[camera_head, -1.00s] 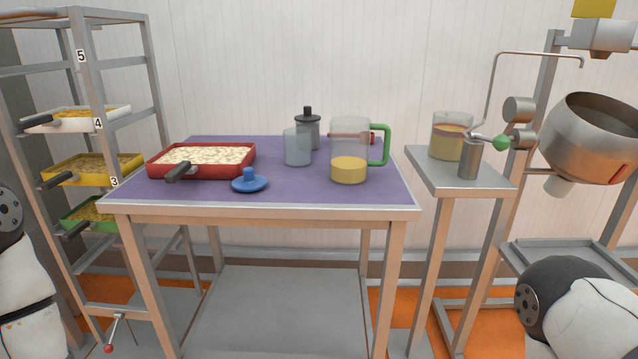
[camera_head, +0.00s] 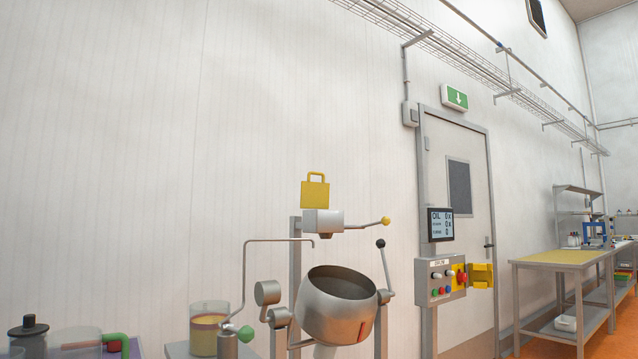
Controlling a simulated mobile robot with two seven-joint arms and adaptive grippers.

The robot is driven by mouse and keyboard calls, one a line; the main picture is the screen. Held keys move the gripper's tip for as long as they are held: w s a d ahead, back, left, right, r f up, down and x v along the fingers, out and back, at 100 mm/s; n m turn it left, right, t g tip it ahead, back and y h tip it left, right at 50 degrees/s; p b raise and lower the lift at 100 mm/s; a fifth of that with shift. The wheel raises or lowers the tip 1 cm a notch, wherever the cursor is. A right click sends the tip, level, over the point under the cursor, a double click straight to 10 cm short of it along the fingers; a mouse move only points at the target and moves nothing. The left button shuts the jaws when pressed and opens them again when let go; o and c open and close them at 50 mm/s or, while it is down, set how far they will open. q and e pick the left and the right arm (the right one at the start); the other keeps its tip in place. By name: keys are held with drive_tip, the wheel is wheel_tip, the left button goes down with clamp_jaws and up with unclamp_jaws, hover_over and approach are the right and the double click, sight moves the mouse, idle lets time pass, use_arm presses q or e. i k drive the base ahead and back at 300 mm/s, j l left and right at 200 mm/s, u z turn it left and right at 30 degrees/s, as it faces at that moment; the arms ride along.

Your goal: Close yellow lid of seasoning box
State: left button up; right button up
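A yellow plate with a handle loop (camera_head: 315,192), which looks like the lid, stands upright above a small grey box (camera_head: 322,222) at the top of a metal post. The grey box looks like the seasoning box, and the lid appears open. A lever with a yellow ball (camera_head: 385,221) sticks out from the box to the right. Neither of my grippers is in view.
A tilted metal drum (camera_head: 337,305) sits below the box, with a black-knobbed lever (camera_head: 382,255) beside it. A bent pipe (camera_head: 262,241) and a jar of yellow liquid (camera_head: 206,332) are to the left. A control panel (camera_head: 440,280) stands to the right.

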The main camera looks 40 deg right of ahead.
sight(314, 194)
drive_tip(key=l+u, duration=0.1)
drive_tip(key=l, duration=0.5)
drive_tip(key=k+l+u, duration=0.1)
drive_tip(key=l, duration=1.1)
drive_tip(key=k+l+u, duration=0.15)
drive_tip(key=l, duration=0.45)
drive_tip(key=l+u, duration=0.1)
drive_tip(key=l, duration=0.5)
drive_tip(key=k+l+u, duration=0.1)
drive_tip(key=l, duration=0.45)
drive_tip(key=k+l, duration=0.25)
drive_tip(key=l, duration=0.35)
drive_tip(key=k+l+u, duration=0.15)
drive_tip(key=l, duration=0.4)
drive_tip(key=k+l, duration=0.15)
drive_tip(key=l, duration=0.2)
drive_tip(key=k+l+u, duration=0.1)
drive_tip(key=l, duration=0.3)
drive_tip(key=k+l, duration=0.2)
drive_tip(key=l, duration=0.15)
drive_tip(key=k+l+u, duration=0.1)
drive_tip(key=l, duration=0.25)
drive_tip(key=k, duration=0.05)
